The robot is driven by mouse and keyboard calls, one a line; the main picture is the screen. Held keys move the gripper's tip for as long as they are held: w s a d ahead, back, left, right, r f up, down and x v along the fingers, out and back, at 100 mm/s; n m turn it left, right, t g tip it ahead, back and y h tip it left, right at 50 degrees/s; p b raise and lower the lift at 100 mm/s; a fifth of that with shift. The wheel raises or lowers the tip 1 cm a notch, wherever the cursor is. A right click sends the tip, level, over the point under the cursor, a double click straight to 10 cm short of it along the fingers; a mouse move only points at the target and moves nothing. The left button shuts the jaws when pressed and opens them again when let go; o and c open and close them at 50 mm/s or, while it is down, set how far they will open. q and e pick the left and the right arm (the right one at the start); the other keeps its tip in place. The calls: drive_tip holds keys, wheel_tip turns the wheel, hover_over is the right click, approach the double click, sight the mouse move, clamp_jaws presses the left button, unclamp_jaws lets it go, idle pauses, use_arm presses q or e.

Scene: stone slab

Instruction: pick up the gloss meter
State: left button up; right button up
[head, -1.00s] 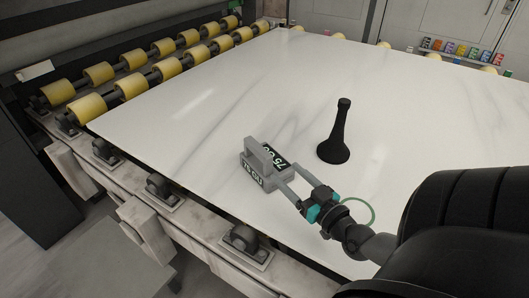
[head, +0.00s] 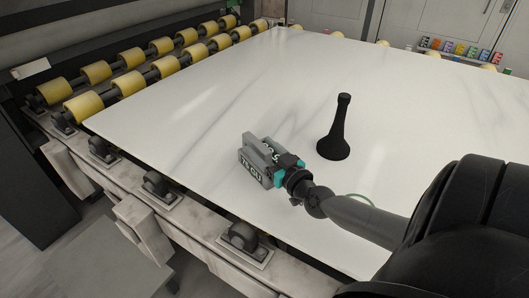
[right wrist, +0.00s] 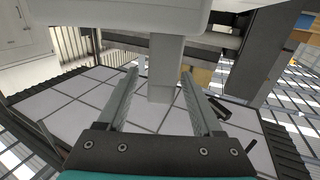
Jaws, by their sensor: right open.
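The gloss meter (head: 250,153) is a grey block with a raised handle bar and dark displays with pale digits. It sits on the white slab (head: 200,110) near its front edge. My right gripper (head: 275,166) is right at the meter's near right side, its fingers mostly hidden against the meter in the head view. In the right wrist view my right gripper (right wrist: 160,76) is open, with a light grey post, apparently part of the gloss meter (right wrist: 164,72), between the fingers. Gaps show on both sides of the post. My left gripper is not in view.
A black stand-like object (head: 336,130) with a wide foot and a narrow stem stands upright on the slab, right of the meter. Yellow rollers (head: 95,72) line the slab's left side. Small coloured items (head: 455,49) sit at the far right. The slab left of the meter is clear.

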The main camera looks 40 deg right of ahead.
drive_tip(key=shift+w+d, duration=0.15)
drive_tip(key=shift+w, duration=1.2)
clamp_jaws()
